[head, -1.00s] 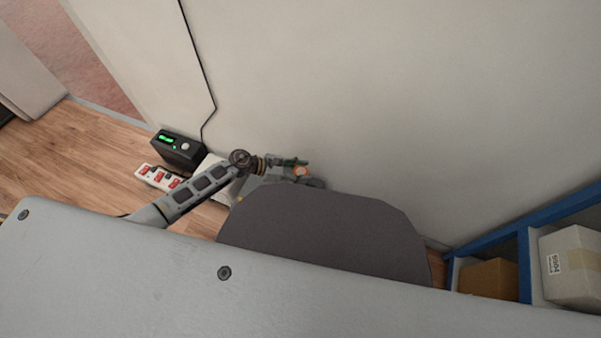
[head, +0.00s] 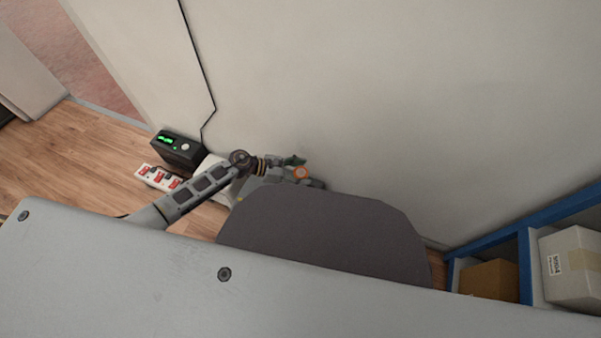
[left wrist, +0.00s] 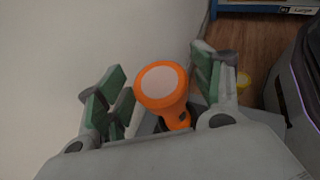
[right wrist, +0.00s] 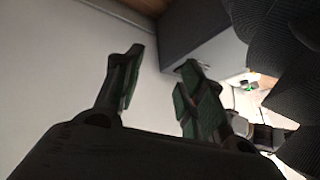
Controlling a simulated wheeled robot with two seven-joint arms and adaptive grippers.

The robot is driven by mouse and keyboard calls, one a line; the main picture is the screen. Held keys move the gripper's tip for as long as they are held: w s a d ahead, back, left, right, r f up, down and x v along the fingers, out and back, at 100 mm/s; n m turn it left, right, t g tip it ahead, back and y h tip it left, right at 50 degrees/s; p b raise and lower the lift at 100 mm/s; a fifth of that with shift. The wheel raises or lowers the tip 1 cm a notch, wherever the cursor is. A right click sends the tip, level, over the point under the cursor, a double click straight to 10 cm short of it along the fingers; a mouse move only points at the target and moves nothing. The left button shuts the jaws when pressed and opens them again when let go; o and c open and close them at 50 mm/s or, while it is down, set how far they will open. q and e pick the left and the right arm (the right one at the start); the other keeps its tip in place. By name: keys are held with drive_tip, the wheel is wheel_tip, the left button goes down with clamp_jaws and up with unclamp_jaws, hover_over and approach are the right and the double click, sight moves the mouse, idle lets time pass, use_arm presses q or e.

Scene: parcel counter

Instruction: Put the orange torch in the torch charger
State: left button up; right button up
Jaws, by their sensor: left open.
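The orange torch (left wrist: 163,86) shows in the left wrist view with its pale lens facing the camera and its body running down and away. It also shows in the head view as an orange ring (head: 301,173) near the wall. My left gripper (left wrist: 157,74) is open, with its green-padded fingers on either side of the torch head and gaps visible at both sides. My right gripper (right wrist: 158,80) is open and empty in its own wrist view, and is hidden in the head view. Grey surfaces lie around the torch's lower end; I cannot make out the torch charger.
A wall rises close behind the torch. Blue shelving (head: 523,262) with cartons (head: 572,266) is at the right.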

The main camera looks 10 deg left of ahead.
use_arm(q)
drive_tip(key=shift+r, duration=0.1)
use_arm(e)
drive_tip(key=shift+r, duration=0.2)
use_arm(q)
drive_tip(key=p+v, duration=0.3)
drive_tip(key=v, duration=0.9)
use_arm(e)
wheel_tip(320, 180, up, 6)
drive_tip(key=d+g+h, duration=0.1)
drive_tip(key=shift+s+n, duration=0.15)
drive_tip(key=shift+n, duration=0.15)
